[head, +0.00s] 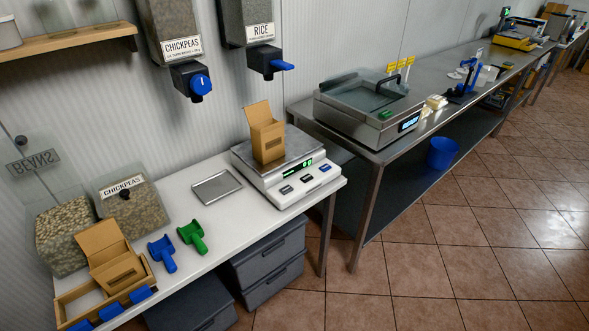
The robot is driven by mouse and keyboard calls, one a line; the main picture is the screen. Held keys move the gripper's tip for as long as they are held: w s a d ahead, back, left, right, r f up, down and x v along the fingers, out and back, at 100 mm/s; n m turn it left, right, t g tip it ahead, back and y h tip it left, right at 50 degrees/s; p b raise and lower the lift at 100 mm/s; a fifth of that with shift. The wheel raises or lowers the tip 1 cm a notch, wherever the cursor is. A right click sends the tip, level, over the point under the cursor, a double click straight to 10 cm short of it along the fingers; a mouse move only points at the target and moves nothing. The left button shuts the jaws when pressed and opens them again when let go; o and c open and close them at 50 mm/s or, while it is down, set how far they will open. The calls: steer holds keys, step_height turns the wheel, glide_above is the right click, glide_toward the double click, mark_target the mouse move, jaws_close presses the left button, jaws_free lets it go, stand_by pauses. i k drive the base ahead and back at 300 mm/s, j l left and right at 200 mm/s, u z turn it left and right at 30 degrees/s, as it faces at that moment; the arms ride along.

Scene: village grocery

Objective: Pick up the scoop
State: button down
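Two scoops lie side by side on the white counter (262,217) at the lower left of the head view. One is a blue scoop (162,252) and the other, just to its right, is a green scoop (192,235). Both have their handles pointing toward the counter's front edge. Nothing touches them from above. The task does not say which scoop is meant. My gripper is not in view.
Left of the scoops are an open cardboard box (112,262), a tray with blue pieces (140,293) and chickpea bins (135,203). A metal tray (216,187) and a scale (290,185) holding a box (266,140) stand right. Dispensers (191,82) hang above.

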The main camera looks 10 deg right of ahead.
mark_target(165, 254)
steer(key=i, duration=0.55)
steer(key=u, duration=1.55)
steer(key=i, duration=0.05)
